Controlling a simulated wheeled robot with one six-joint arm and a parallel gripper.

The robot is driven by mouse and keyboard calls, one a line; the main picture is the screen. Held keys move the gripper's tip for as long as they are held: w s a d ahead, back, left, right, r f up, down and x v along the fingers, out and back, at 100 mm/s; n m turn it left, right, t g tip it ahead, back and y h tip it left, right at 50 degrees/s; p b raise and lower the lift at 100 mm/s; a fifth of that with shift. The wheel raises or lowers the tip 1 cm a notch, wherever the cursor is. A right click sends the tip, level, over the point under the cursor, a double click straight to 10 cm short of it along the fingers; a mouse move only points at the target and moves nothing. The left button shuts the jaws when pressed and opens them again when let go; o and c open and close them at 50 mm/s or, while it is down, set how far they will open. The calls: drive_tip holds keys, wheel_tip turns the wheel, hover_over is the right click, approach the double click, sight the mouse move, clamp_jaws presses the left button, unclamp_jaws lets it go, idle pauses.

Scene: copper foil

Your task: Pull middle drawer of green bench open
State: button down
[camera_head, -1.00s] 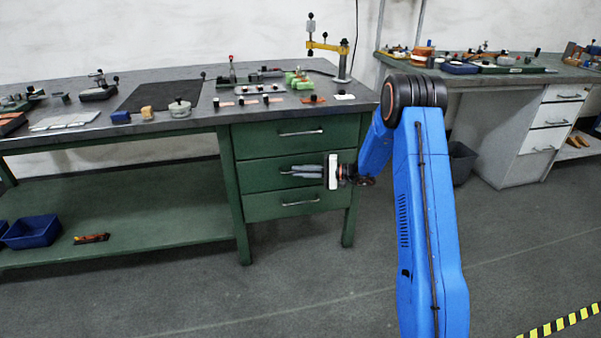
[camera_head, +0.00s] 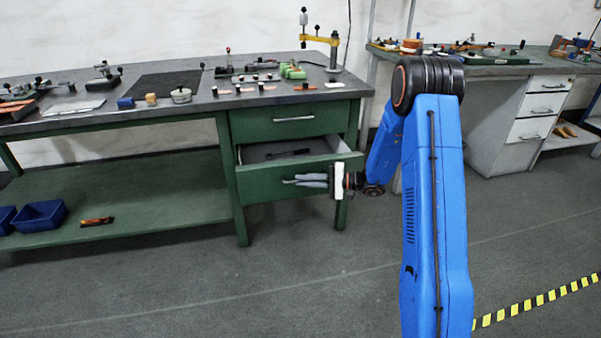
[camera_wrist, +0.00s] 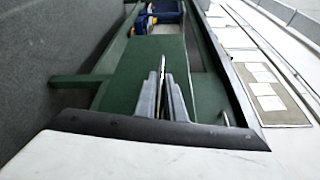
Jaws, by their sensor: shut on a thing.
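The green bench (camera_head: 224,165) stands on the left, with its dark worktop and a stack of drawers. Its middle drawer (camera_head: 258,190) is pulled out, and its open grey inside shows in the head view. My gripper (camera_head: 287,181) is in front of the drawer front, its fingers shut on the drawer handle, which they mostly hide. The fingers also show close together in the wrist view (camera_wrist: 162,85). The top drawer (camera_head: 272,123) is shut with its bar handle in view. The bottom drawer is hidden behind the open one.
Dark small items (camera_head: 295,153) lie inside the open drawer. Blue bins (camera_head: 40,216) sit on the low green shelf (camera_head: 150,200). A grey bench with white drawers (camera_head: 530,130) stands at right. The floor (camera_head: 290,285) before the bench is clear.

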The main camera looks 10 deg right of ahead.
drive_tip(key=s, duration=1)
drive_tip(key=c, duration=1.8)
unclamp_jaws()
drive_tip(key=shift+c, duration=0.2)
drive_tip(key=shift+s+d, duration=0.1)
drive_tip(key=shift+d, duration=0.05)
drive_tip(key=v, duration=1.7)
drive_tip(key=shift+d, duration=0.1)
